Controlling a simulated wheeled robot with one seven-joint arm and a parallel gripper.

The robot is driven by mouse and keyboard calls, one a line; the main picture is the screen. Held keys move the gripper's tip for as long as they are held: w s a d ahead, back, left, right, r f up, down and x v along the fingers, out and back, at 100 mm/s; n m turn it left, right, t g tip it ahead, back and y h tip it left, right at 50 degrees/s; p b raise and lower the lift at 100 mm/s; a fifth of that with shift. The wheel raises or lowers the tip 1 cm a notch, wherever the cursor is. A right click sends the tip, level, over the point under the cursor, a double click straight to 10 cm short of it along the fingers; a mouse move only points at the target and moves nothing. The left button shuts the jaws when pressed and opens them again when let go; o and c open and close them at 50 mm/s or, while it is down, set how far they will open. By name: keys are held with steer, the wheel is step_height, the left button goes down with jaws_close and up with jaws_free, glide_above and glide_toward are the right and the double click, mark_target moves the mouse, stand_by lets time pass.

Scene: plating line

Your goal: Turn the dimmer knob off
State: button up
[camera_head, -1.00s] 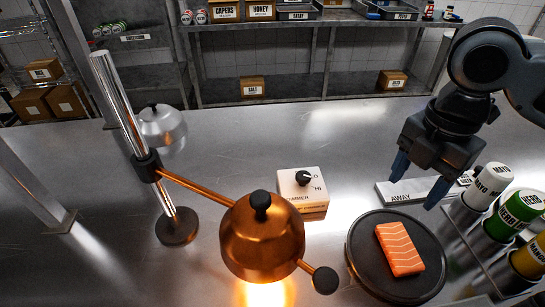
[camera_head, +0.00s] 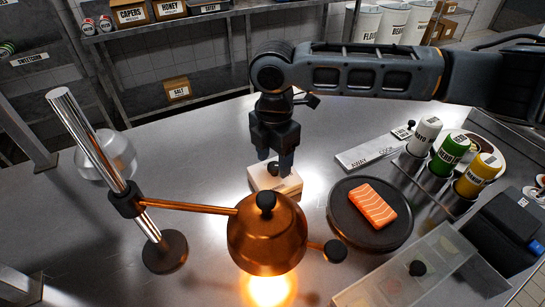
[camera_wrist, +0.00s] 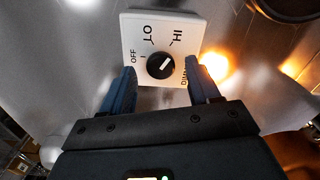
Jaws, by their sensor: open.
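The dimmer box (camera_head: 289,184) is a small white block on the steel counter, just behind the copper heat lamp (camera_head: 268,235). Its black knob (camera_wrist: 161,65) shows in the wrist view with a white pointer line aimed up and right, toward the HI side; OFF, LO and HI are printed around it. The lamp glows. My gripper (camera_head: 275,167) points down over the box. In the wrist view my gripper (camera_wrist: 162,80) is open, one blue finger on each side of the knob, apart from it. In the head view the fingers partly hide the knob.
A salmon piece (camera_head: 373,205) lies on a dark round plate (camera_head: 344,232) right of the lamp. Sauce bottles (camera_head: 449,155) stand in a rack further right. The lamp's chrome post (camera_head: 104,150) stands at left. An AWAY strip (camera_head: 370,155) lies behind the plate.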

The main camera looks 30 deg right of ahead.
steer(key=shift+f, duration=0.45)
steer(key=shift+c, duration=0.2)
steer(key=c, duration=1)
